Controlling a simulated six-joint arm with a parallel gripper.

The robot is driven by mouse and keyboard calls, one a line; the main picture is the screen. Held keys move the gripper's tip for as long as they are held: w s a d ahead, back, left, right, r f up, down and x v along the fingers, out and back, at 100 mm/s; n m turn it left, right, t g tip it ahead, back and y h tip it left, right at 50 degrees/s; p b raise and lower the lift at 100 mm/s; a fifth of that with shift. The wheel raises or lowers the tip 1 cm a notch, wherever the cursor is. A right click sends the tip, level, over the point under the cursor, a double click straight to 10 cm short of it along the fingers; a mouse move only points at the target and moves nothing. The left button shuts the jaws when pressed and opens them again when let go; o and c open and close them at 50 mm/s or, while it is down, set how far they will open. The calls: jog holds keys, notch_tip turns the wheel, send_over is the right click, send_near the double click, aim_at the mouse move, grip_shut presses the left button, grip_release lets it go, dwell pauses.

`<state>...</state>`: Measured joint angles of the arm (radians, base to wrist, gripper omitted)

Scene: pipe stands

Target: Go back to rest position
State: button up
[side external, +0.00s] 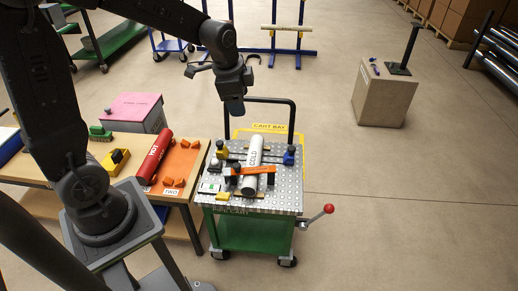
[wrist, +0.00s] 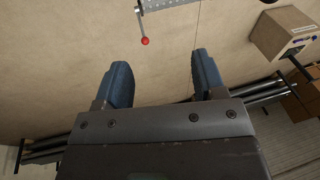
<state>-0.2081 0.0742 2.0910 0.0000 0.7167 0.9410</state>
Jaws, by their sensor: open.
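My gripper (wrist: 158,72) shows its two blue fingers spread apart in the wrist view, with only bare floor between them. In the side view the end of my arm is raised above the back of the pipe cart (side external: 210,200), apart from what lies on it. A pale pipe marked COLD (side external: 254,155) lies on the cart's perforated top, with an orange bar (side external: 262,171) across it. A red pipe marked HOT (side external: 155,155) lies on the bench at the left, beside an orange plate (side external: 184,157).
The cart has a black rear handle (side external: 292,108) and a side lever with a red knob (side external: 328,209), also visible in the wrist view (wrist: 145,41). A beige pedestal (side external: 382,98) stands at the right. Blue stands (side external: 270,40) are behind. Floor between cart and pedestal is clear.

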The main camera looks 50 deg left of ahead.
jog(key=s+d+r+n+t, duration=0.1)
jog(key=s+d+r+n, duration=0.3)
jog(key=s, duration=0.4)
jog(key=s+d+r+n+t, duration=0.1)
jog(key=s+d+r+n, duration=0.2)
jog(key=s, duration=0.6)
jog(key=shift+s+d+r+n+t+h, duration=0.35)
jog(key=shift+d+n, duration=0.1)
jog(key=shift+n, duration=0.25)
